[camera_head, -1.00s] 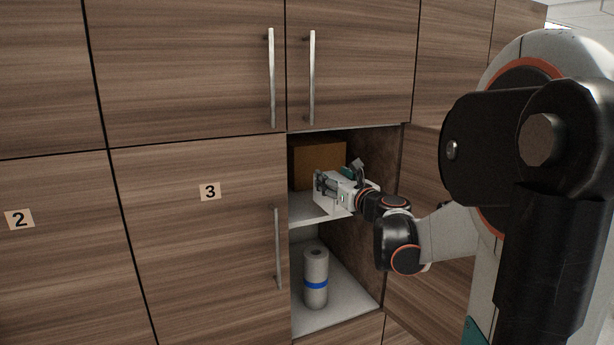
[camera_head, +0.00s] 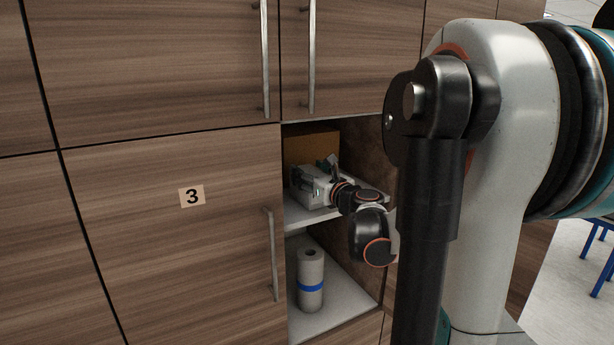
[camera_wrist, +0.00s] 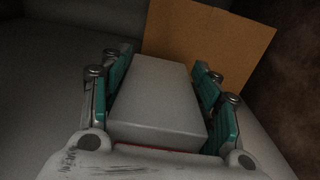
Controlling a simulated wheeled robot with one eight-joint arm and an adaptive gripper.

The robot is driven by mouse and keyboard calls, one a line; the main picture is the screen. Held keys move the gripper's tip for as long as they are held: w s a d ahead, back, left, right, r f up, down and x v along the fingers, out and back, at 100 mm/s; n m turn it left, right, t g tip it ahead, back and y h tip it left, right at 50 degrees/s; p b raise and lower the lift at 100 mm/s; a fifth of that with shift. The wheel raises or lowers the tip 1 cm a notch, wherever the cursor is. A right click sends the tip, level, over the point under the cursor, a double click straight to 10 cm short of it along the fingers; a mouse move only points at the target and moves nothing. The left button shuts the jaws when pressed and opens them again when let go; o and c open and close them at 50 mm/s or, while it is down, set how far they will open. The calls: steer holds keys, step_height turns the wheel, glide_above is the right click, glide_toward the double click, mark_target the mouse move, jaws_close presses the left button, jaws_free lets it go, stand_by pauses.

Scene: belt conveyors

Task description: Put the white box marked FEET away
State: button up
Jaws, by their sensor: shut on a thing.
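A white box (camera_wrist: 158,95) lies between the teal finger pads of my gripper (camera_wrist: 163,65) in the wrist view. My gripper is shut on it. No lettering shows on its visible faces. In the head view the white box (camera_head: 308,199) and my gripper (camera_head: 312,181) are inside the open cupboard, just over the middle shelf (camera_head: 298,219). I cannot tell whether the box touches the shelf. My fingers and wrist hide part of the box.
A brown box (camera_head: 312,147) stands behind the white box, close to it, and shows in the wrist view (camera_wrist: 215,40). A paper roll with a blue band (camera_head: 310,280) stands in the lower compartment. Closed door 3 (camera_head: 165,250) borders the opening on the left.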

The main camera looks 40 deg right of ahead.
steer(key=shift+s+a+r, duration=0.1)
steer(key=shift+s, duration=0.45)
steer(key=shift+w+f, duration=0.1)
steer(key=shift+f, duration=0.1)
steer(key=o, duration=1.4)
steer(key=shift+w, duration=0.25)
steer(key=shift+s+r, duration=0.1)
steer(key=shift+s, duration=0.1)
steer(key=shift+w, duration=0.1)
steer(key=shift+r, duration=0.15)
